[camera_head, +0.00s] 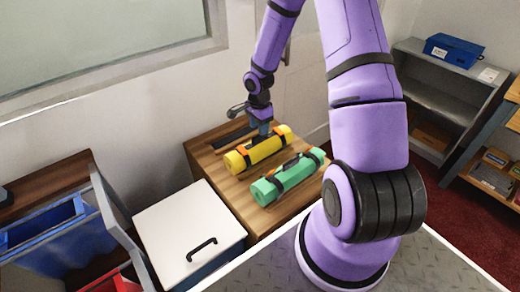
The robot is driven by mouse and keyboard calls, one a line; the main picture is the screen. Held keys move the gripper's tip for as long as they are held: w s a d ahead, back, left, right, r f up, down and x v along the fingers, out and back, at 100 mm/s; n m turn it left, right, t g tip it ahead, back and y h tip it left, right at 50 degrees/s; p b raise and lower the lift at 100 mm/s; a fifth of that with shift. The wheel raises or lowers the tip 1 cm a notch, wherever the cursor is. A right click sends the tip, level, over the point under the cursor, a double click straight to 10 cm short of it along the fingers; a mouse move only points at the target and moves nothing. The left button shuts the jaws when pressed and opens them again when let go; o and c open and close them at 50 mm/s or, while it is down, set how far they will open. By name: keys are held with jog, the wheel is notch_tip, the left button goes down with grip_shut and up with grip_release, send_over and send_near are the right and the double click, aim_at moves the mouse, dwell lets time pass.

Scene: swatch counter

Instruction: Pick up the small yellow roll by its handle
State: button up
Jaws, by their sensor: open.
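The small yellow roll (270,146) lies on a wooden counter (222,178), with dark straps around it and orange at its ends. Its handle (258,153) appears as an orange and dark piece along its top. My gripper (264,131) is at the far side of the yellow roll, near its upper right part. The gripper is open. The fingertips are small here, and I cannot tell whether they touch the roll or its handle.
A green roll (283,184) with dark straps lies close in front of the yellow one. A white-lidded box (184,228) with a black handle stands at the left. A window wall (130,110) is behind the counter. Grey shelves (437,95) stand at the right.

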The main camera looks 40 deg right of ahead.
aim_at(260, 146)
jog(key=f, duration=0.4)
jog(key=shift+s+f, duration=0.15)
jog(key=shift+s, duration=0.15)
grip_shut()
